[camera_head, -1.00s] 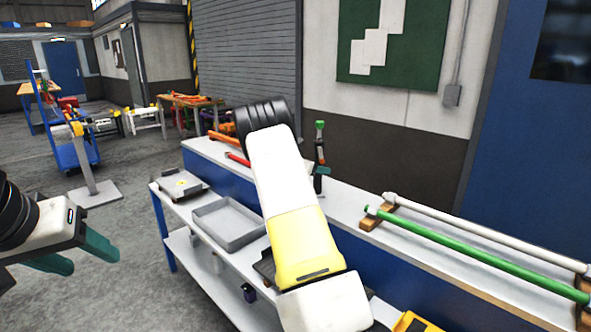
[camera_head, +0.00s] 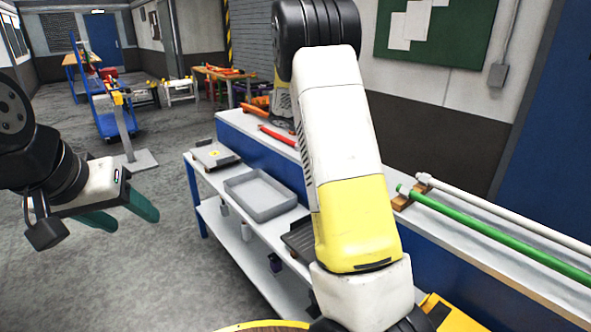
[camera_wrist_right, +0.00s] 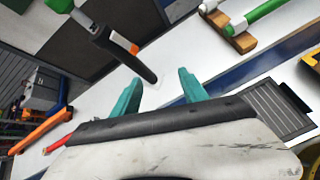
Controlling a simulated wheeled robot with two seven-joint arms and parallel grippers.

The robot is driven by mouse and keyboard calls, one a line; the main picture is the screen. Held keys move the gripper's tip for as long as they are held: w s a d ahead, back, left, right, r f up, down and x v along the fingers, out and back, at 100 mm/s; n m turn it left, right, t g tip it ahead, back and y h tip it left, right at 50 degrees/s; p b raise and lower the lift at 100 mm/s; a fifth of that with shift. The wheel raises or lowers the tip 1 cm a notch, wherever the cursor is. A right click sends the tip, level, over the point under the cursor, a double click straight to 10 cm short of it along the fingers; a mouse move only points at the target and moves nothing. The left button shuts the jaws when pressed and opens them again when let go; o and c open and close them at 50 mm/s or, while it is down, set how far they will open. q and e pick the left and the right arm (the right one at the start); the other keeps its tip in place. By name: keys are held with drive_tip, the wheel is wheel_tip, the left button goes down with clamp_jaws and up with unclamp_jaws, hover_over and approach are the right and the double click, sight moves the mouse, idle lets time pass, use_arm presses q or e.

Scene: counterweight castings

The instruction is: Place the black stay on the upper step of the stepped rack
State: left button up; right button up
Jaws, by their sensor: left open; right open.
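My left gripper (camera_head: 118,212) is open and empty over the floor at the left of the head view. My right gripper (camera_wrist_right: 160,92) is open, its teal fingers apart above the white bench top; in the head view it is hidden behind my right arm.
A grey tray (camera_head: 262,210) and a flat grey plate (camera_head: 214,155) sit on the lower bench level. A green bar (camera_head: 490,232) and a white bar (camera_head: 510,215) rest on wooden blocks.

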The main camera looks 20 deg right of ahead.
drive_tip(key=s+a+r+m+y, duration=0.2)
drive_tip(key=s+a+m+y, duration=0.2)
drive_tip(key=s, duration=0.7)
drive_tip(key=s+a+r+m+t+y, duration=0.1)
drive_tip(key=s+a+r+m+y, duration=0.2)
drive_tip(key=s+a+m, duration=0.5)
drive_tip(key=s+a+r+m+t+y, duration=0.1)
drive_tip(key=s+a+m+y, duration=0.4)
drive_tip(key=s+a, duration=0.5)
drive_tip(key=s+r, duration=0.1)
drive_tip(key=s, duration=0.5)
drive_tip(key=shift+a+r+m+y, duration=0.3)
drive_tip(key=shift+a+r+m, duration=0.05)
drive_tip(key=shift+m, duration=0.05)
